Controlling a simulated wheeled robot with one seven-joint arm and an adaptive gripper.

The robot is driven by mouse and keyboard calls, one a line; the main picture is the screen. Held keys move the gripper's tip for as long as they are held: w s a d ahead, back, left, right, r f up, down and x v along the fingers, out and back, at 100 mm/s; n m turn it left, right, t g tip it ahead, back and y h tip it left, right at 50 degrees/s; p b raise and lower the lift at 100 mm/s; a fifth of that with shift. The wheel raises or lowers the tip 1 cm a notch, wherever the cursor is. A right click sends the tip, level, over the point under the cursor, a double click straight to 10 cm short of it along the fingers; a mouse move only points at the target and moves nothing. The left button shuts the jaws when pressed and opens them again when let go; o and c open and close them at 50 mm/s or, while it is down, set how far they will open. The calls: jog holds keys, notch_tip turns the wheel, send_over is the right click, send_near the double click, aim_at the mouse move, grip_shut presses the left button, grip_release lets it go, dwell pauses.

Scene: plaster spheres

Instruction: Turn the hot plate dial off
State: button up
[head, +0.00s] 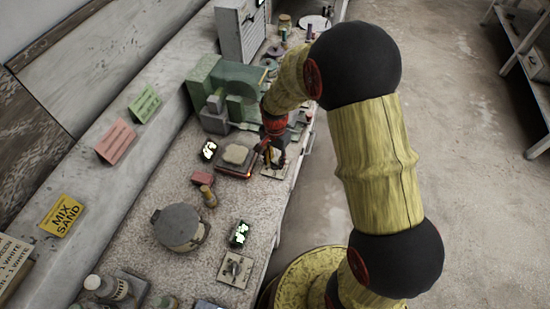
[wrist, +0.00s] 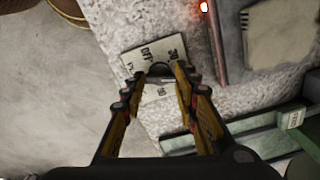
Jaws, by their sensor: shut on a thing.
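The hot plate (head: 233,172), a dark slab with a pale pad on top, lies on the bench left of my gripper. A red glow shows at its near edge, and a red light shows in the wrist view (wrist: 204,7). The dial's pale plate (head: 268,173) lies beside it under my gripper (head: 272,157). In the wrist view the plate (wrist: 133,61) reads "OFF", "30" and "60". My gripper (wrist: 160,80) is shut on the dark dial knob (wrist: 160,68); its fingers hide much of the knob, and I cannot tell where it points.
A green machine (head: 208,84) stands just beyond the hot plate. A small red block (head: 203,178), a brass-coloured cylinder (head: 208,196) and a round lidded pot (head: 180,227) stand nearer. Another plate with a knob (head: 235,269) lies near the bench's front edge. Open floor is at right.

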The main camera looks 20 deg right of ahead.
aim_at(275, 162)
jog(key=n+p, duration=0.2)
jog(key=n, duration=0.5)
jog(key=n+p, duration=0.2)
jog(key=n, duration=0.4)
jog(key=shift+n, duration=0.4)
jog(key=n+p, duration=0.1)
jog(key=n, duration=0.9)
jog(key=shift+p, duration=0.3)
jog(key=shift+n, duration=0.4)
jog(key=o, duration=1.1)
notch_tip(275, 162, up, 12)
